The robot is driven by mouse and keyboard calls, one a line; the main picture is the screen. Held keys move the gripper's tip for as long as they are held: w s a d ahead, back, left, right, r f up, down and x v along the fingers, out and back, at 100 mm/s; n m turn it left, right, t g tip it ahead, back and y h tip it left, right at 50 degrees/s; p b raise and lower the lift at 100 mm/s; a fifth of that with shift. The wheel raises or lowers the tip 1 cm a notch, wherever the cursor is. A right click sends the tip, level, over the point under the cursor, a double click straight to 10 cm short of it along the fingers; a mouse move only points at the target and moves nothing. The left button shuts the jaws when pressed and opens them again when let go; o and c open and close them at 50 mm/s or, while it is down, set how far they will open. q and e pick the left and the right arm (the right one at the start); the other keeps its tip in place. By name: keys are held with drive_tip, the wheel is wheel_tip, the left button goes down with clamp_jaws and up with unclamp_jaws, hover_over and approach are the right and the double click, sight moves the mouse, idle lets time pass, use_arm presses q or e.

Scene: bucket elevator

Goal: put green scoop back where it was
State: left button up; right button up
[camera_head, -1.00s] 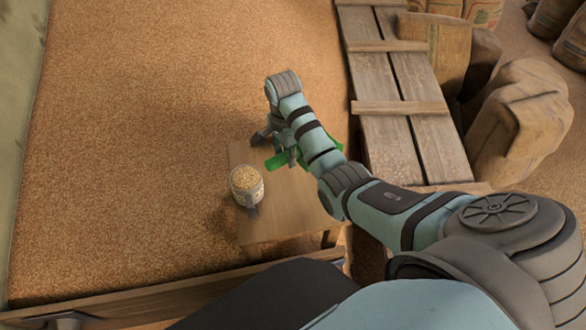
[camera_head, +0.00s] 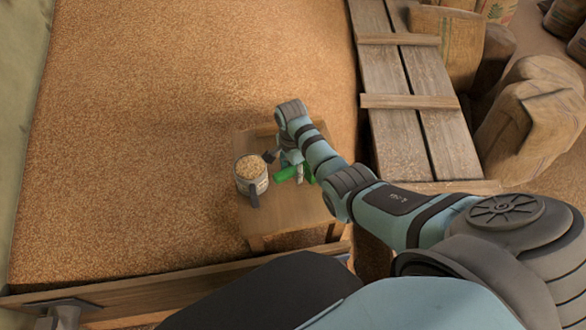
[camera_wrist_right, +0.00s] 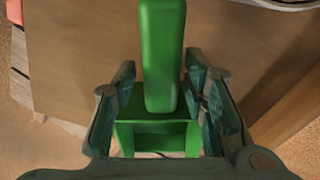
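The green scoop (camera_head: 287,174) is at my right gripper over the small wooden table, partly hidden by the wrist in the head view. In the right wrist view the scoop (camera_wrist_right: 162,60) lies between the two fingers, its handle pointing up the picture and its boxy part low. I cannot tell whether the scoop touches the tabletop. My left gripper is not in view.
A mug (camera_head: 251,180) full of grain stands on the small wooden table (camera_head: 285,218), just left of the scoop. Grain (camera_head: 150,130) spreads left and behind. Wooden planks (camera_head: 405,130) and sacks (camera_head: 530,120) are at right. A wooden beam (camera_head: 140,290) runs along the front.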

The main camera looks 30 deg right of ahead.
wheel_tip(320, 180, up, 12)
drive_tip(key=p, duration=0.3)
drive_tip(key=shift+a+r, duration=0.15)
drive_tip(key=shift+a, duration=0.05)
idle(0.3)
